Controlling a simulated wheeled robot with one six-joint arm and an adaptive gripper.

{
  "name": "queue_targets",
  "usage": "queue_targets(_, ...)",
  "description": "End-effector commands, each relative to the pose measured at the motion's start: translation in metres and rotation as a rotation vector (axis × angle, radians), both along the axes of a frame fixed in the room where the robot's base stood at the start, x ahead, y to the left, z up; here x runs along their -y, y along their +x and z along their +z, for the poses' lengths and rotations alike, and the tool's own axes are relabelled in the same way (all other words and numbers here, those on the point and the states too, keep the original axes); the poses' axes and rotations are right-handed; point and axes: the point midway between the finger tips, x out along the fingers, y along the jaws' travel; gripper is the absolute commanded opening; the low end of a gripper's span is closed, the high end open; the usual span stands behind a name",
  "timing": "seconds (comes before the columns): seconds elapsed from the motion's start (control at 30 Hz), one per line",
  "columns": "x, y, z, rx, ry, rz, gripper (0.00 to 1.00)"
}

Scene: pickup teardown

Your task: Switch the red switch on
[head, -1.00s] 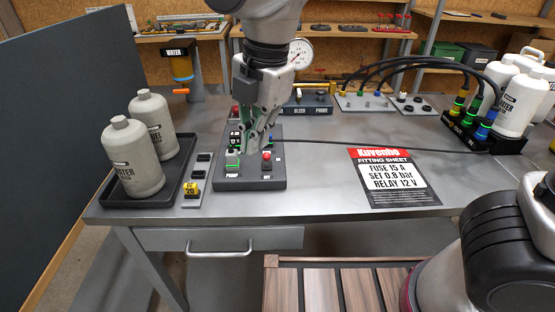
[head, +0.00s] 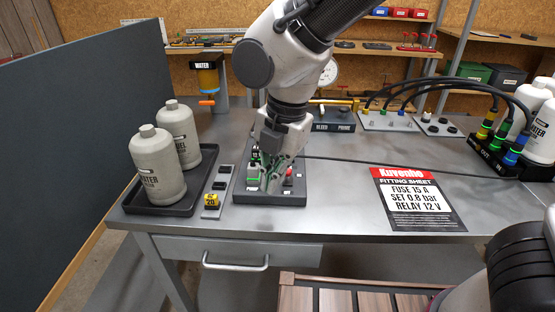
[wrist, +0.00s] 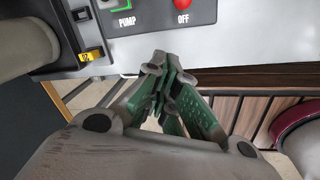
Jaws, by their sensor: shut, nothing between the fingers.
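The red switch (head: 288,171) sits at the front right of a dark control panel (head: 270,200) on the bench. In the wrist view the red switch (wrist: 183,3) is cut by the top edge, above a label reading OFF. A green-framed switch (head: 252,177) stands to its left; its label reads PUMP in the wrist view. My gripper (head: 270,188) points down at the panel's front part, between the two switches in the head view. In the wrist view my gripper (wrist: 163,72) has its green-padded fingers together, empty, and apart from the red switch.
Two grey bottles (head: 157,168) stand in a black tray (head: 165,209) left of the panel. A small strip with a yellow block (head: 211,199) lies between. A fitting sheet (head: 418,200) lies to the right, with bare bench around it. Black hoses arch behind.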

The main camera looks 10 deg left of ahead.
Motion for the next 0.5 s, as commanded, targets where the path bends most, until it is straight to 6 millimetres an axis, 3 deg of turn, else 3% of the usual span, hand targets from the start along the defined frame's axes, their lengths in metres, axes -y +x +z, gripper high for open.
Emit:
queue_targets(0.2,-0.006,0.001,-0.046,-0.002,-0.004,0.000,0.00)
queue_targets(0.3,0.001,0.019,-0.036,0.001,0.003,-0.007,0.00)
queue_targets(0.5,0.008,0.034,-0.031,0.001,0.002,-0.002,0.00)
